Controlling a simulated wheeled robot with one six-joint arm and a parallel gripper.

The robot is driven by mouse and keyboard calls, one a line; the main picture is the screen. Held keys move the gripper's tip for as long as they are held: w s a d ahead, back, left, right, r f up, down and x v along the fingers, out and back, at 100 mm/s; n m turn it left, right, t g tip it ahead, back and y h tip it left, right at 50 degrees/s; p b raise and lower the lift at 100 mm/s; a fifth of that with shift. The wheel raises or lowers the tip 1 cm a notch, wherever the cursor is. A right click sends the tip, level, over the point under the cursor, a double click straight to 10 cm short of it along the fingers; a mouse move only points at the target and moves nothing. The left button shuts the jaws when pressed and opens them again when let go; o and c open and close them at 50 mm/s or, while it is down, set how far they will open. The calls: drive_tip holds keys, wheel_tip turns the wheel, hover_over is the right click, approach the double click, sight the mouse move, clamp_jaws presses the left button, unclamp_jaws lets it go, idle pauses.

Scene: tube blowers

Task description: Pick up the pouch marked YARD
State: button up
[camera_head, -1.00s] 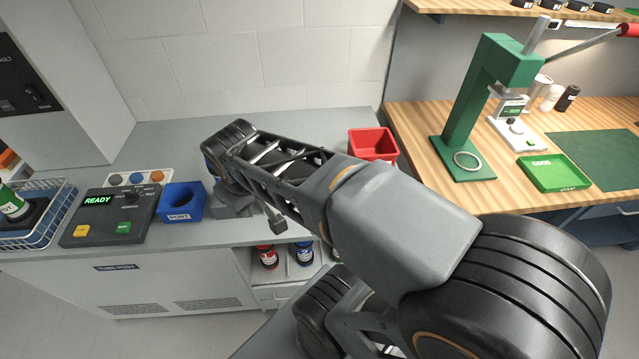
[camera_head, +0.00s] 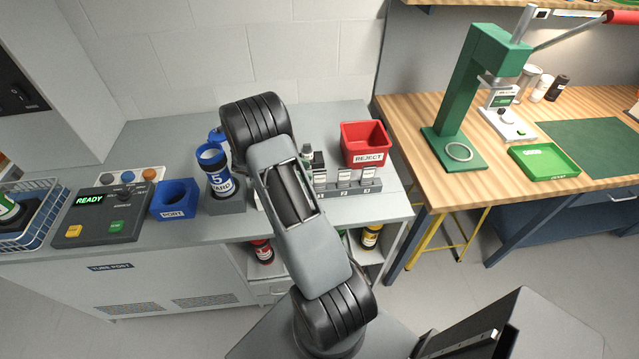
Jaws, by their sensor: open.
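A carrier (camera_head: 217,178) with a blue band stands upright in a grey holder on the grey counter. Its band shows a 5 and a word that looks like YARD. I cannot make out a separate pouch with that mark. Small white-labelled pieces (camera_head: 345,176) stand in a grey rack marked with numbers, right of my arm; their lettering is too small to read. My arm crosses the middle of the view and hides part of the counter and rack. My gripper is not visible behind the arm.
A red REJECT bin (camera_head: 364,146) stands behind the rack. A green press (camera_head: 470,95) and a green tray (camera_head: 544,162) occupy the wooden bench.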

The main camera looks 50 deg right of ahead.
sight(324, 175)
drive_tip(key=p+x, duration=0.3)
drive_tip(key=x, duration=0.4)
drive_tip(key=shift+d, duration=0.15)
clamp_jaws()
idle(0.3)
